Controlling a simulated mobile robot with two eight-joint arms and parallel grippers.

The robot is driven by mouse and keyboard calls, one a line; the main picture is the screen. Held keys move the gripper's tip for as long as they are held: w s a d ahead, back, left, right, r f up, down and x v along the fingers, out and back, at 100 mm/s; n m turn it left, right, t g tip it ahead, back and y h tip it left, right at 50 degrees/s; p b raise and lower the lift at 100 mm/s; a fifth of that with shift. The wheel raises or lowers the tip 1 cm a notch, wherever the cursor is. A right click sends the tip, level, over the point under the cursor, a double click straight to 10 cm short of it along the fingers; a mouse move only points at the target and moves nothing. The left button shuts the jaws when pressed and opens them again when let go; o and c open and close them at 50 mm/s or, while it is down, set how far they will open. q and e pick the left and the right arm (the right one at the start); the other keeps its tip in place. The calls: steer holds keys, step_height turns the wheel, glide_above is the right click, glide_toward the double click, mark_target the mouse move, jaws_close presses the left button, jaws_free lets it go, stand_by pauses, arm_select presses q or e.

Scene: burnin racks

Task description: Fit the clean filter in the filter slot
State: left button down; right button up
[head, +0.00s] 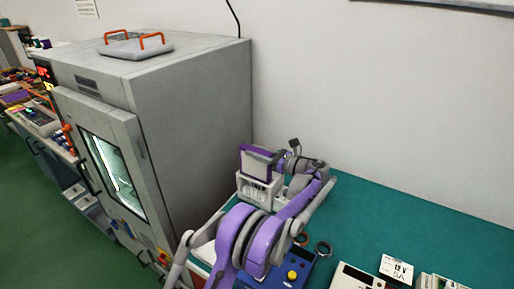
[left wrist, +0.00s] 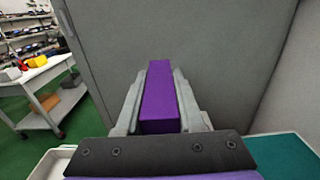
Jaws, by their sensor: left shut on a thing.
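The clean filter, a purple-framed block with a pale face (head: 256,163), is held upright in my left gripper (head: 279,162). In the left wrist view, the filter shows as a long purple bar (left wrist: 160,98) clamped between the two grey fingers of the left gripper (left wrist: 160,85). In the head view, the filter is just above or in front of a white slotted holder (head: 258,190) on the green bench; I cannot tell whether they touch. I cannot make out the filter slot in either view. My right gripper is not in view.
A large grey oven cabinet (head: 190,105) with a windowed door stands left of the bench, close to the filter. A lid with orange handles (head: 136,47) lies on top. A blue box with a yellow button (head: 290,273) and meters sit on the green bench (head: 400,225). The bench's back right is clear.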

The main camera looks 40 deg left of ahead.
mark_target(257, 171)
arm_select(q)
step_height(257, 171, down, 6)
steer(key=shift+w+f+b, duration=0.1)
steer(key=shift+b, duration=0.7)
steer(key=shift+f+b, duration=0.45)
steer(key=shift+f, duration=0.35)
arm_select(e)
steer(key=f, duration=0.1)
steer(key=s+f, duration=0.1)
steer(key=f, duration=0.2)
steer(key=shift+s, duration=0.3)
arm_select(q)
steer(key=shift+d+b, duration=0.1)
steer(key=shift+b, duration=0.25)
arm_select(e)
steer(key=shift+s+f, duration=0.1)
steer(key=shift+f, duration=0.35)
arm_select(q)
steer(key=shift+f+b, duration=0.55)
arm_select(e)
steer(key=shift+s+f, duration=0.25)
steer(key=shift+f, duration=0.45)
arm_select(q)
steer(key=shift+c, duration=2.2)
jaws_free()
